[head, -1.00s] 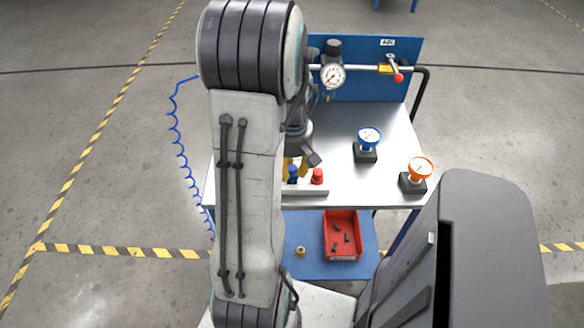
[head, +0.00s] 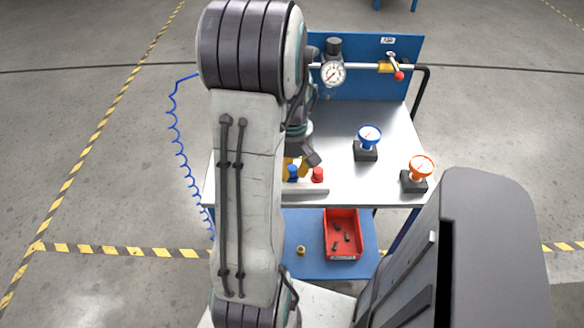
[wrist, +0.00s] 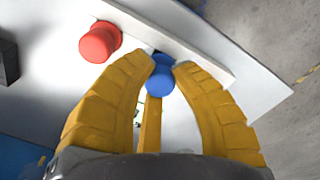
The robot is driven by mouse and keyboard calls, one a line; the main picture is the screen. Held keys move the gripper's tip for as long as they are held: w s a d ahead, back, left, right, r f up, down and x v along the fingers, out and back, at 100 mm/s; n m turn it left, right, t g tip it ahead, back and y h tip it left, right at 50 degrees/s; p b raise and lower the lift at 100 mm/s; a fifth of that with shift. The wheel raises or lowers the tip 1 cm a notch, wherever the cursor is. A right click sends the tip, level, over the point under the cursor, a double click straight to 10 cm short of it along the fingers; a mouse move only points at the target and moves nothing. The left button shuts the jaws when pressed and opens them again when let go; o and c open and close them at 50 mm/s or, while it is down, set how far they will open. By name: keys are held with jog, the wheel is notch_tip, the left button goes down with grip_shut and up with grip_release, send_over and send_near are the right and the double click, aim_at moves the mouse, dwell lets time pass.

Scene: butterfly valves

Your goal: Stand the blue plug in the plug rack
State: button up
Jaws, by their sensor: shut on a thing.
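My gripper (wrist: 163,68) has yellow fingers closed around the blue plug (wrist: 160,82), whose round blue head shows between them in the wrist view. The blue plug also shows in the head view (head: 293,172), beside the yellow fingers. The plug rack is a pale bar (head: 306,192) along the table's near edge; it also shows in the wrist view (wrist: 205,62). The blue plug is right at the rack, but its lower end is hidden, so I cannot tell if it is seated. A red plug (head: 317,174) stands beside it, also in the wrist view (wrist: 100,42).
A blue-rimmed gauge valve (head: 369,138) and an orange one (head: 418,172) stand on dark blocks on the metal table (head: 340,120). A pipe with a pressure gauge (head: 333,75) runs at the back. A red bin (head: 341,235) sits on the lower shelf.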

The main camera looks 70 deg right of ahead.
jog(key=shift+f, duration=0.3)
dwell(0.5)
jog(key=o, duration=1.4)
jog(key=shift+o, duration=0.2)
jog(key=shift+r, duration=0.15)
jog(key=shift+r+p, duration=2.8)
jog(key=shift+r, duration=0.85)
